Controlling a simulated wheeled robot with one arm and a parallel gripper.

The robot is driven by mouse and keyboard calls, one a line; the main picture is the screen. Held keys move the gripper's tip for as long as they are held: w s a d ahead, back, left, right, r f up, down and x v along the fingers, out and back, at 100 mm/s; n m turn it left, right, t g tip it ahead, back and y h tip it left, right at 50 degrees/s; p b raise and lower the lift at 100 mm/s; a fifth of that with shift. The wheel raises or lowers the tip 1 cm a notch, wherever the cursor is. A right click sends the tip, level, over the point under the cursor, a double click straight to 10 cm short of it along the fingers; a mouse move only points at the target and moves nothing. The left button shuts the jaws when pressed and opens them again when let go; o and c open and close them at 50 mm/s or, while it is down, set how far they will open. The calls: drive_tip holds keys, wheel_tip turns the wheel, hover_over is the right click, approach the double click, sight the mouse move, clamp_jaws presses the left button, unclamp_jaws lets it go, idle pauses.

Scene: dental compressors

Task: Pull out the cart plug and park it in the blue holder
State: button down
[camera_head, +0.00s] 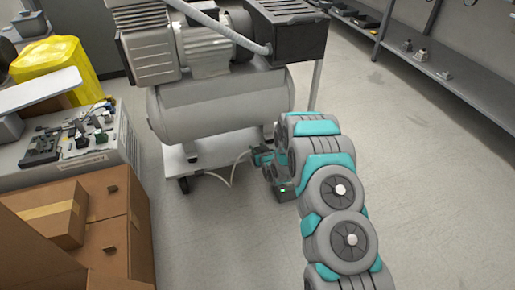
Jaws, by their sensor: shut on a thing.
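My arm reaches down to the low front right of the compressor cart (205,150), a white platform on dark casters. My gripper (257,156) is small in this view, beside the cart's edge and partly hidden by my own wrist. A thin white cord (229,180) loops from under the cart and runs up to my gripper, where it ends. My gripper is shut on the plug at that end; the plug itself is too small and covered to make out. I cannot pick out a blue holder in this view.
A grey compressor tank (215,108) with its motor stands on the cart. Cardboard boxes (115,215) and a parts-covered bench (95,158) stand at left, with a yellow bag (55,68) behind. A shelf (440,62) lines the right wall. The floor (420,170) at right is clear.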

drive_tip(key=shift+f, duration=0.3)
drive_tip(key=c, duration=0.7)
unclamp_jaws()
drive_tip(key=shift+o, duration=0.2)
drive_tip(key=v, duration=1.1)
